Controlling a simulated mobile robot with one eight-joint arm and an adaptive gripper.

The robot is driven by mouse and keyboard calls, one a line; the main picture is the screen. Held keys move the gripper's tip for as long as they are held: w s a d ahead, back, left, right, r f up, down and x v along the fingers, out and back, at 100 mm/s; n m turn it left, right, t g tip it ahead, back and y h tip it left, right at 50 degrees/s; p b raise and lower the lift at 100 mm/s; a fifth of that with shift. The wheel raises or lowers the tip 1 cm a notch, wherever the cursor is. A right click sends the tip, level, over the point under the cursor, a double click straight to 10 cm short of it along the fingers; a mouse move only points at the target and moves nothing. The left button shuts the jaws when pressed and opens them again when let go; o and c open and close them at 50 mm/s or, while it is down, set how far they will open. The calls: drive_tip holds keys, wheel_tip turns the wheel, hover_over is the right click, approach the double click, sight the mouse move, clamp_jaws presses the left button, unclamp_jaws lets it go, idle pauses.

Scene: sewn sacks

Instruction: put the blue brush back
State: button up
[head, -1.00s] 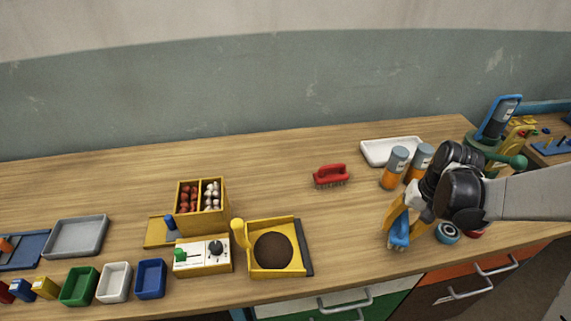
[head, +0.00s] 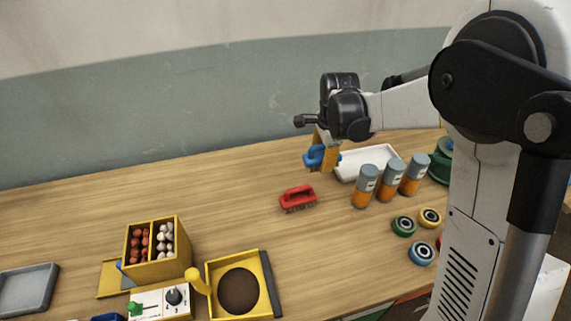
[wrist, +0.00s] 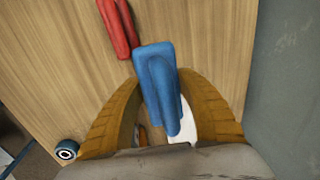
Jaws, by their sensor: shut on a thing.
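The blue brush (head: 314,156) is held between the yellow fingers of my gripper (head: 324,150), above the back of the table near the white tray. In the wrist view the blue brush (wrist: 158,85) lies between the two fingers of my gripper (wrist: 160,100); its bristles do not show. A red brush (head: 298,198) rests on the table a little in front of and left of the held brush. It also shows in the wrist view (wrist: 118,25). A white tray (head: 345,175) lies at the back, just right of my gripper, partly behind the cans.
Several grey and orange cans (head: 365,187) stand in front of the white tray. Several coloured rings (head: 403,226) lie at the right. A yellow box (head: 155,255) with red and white pieces stands at the front left. The table left of the red brush is clear.

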drive_tip(key=b, duration=0.3)
hover_over(286, 176)
drive_tip(key=f, duration=0.7)
drive_tip(key=shift+s+d, duration=0.1)
drive_tip(key=shift+s, duration=0.15)
drive_tip(key=shift+f+b, duration=0.95)
drive_tip(key=shift+f, duration=0.95)
drive_tip(key=shift+f, duration=0.1)
drive_tip(key=shift+f, duration=0.15)
drive_tip(key=o, duration=1.2)
drive_tip(key=shift+o, duration=0.2)
